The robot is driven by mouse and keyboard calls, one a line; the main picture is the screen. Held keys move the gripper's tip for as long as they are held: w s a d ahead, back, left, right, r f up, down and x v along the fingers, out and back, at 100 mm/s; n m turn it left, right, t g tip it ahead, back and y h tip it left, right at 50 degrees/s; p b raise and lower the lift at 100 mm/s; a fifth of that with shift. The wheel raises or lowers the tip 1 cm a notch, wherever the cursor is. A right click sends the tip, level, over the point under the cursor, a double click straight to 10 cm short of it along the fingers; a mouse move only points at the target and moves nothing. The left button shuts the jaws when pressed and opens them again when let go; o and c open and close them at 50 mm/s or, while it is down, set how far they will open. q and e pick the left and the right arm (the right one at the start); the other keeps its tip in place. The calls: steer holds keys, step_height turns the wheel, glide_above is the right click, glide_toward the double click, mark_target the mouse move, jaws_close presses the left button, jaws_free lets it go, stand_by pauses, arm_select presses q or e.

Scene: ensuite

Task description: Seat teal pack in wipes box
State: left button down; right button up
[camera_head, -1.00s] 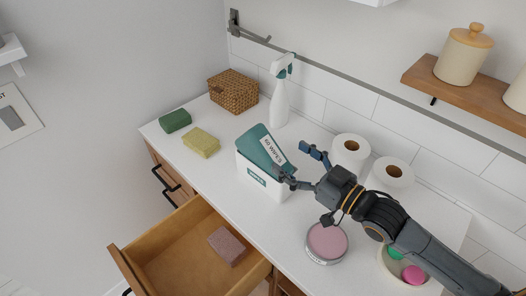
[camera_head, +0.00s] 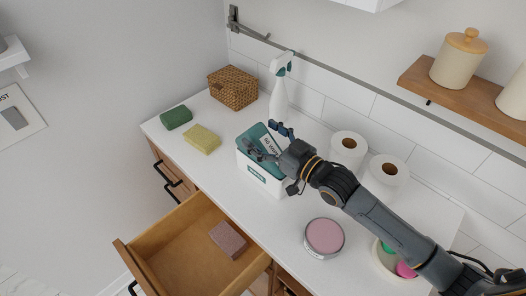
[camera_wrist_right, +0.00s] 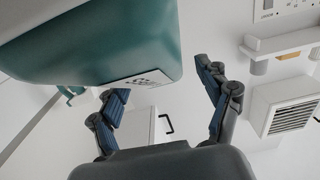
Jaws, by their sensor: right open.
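The teal pack (camera_head: 256,132), with a white label, sits low in the white wipes box (camera_head: 263,180) on the counter. Teal shows along the box's opening, but my right gripper hides part of it, so I cannot tell whether it lies fully flat. My right gripper (camera_head: 267,141) is open above the pack, its fingers spread over the box top. In the right wrist view the teal pack (camera_wrist_right: 130,45) is large at upper left, beside the open fingers (camera_wrist_right: 160,78); nothing is between them. My left gripper is not in view.
A spray bottle (camera_head: 280,95) and wicker basket (camera_head: 233,88) stand behind the box. Green (camera_head: 176,118) and yellow (camera_head: 202,139) sponges lie left. Toilet rolls (camera_head: 348,148) and a pink-topped tin (camera_head: 324,237) are right. An open drawer (camera_head: 180,255) holds a pink sponge (camera_head: 228,239).

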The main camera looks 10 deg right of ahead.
jaws_close()
